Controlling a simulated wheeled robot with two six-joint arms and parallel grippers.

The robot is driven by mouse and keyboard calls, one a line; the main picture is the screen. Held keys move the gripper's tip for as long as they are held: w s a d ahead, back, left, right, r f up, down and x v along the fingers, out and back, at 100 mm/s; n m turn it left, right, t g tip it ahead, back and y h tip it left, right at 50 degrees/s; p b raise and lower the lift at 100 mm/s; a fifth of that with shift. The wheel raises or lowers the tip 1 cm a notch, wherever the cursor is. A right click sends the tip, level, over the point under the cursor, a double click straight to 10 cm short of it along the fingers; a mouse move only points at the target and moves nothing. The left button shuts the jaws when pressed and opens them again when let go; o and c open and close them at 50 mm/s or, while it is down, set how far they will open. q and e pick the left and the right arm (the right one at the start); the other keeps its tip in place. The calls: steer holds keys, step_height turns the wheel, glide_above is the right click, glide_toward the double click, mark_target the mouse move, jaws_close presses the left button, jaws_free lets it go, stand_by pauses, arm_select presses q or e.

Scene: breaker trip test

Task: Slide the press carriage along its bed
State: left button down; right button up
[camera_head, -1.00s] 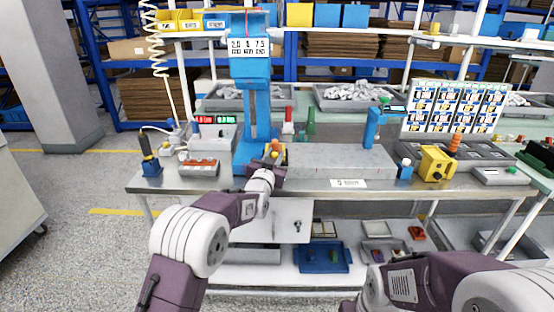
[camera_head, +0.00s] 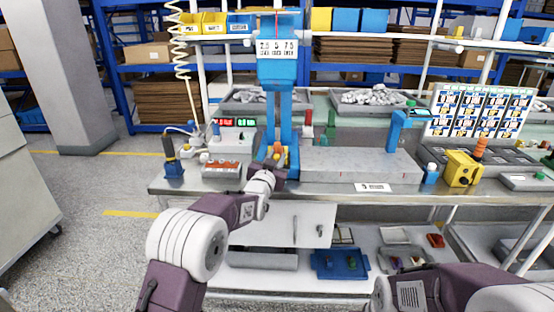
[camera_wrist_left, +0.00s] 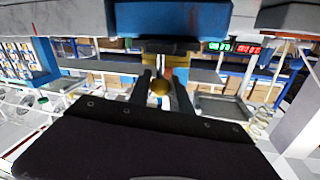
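A long grey slab (camera_head: 360,163) lies right of the press. A red-topped box (camera_head: 221,168) and a blue holder (camera_head: 173,168) stand left. A blue post (camera_head: 397,130) and a yellow block (camera_head: 461,168) stand right. The lower shelf holds a blue tray (camera_head: 338,266).

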arm_select(q)
steer(key=c, duration=1.2)
jaws_free()
steer(key=shift+a, duration=0.35)
steer(key=shift+s, duration=0.35)
steer(key=s, duration=0.2)
steer(key=s+a, duration=0.1)
steer(key=s, duration=0.5)
steer(key=shift+s+a, duration=0.15)
steer(key=shift+a, duration=0.15)
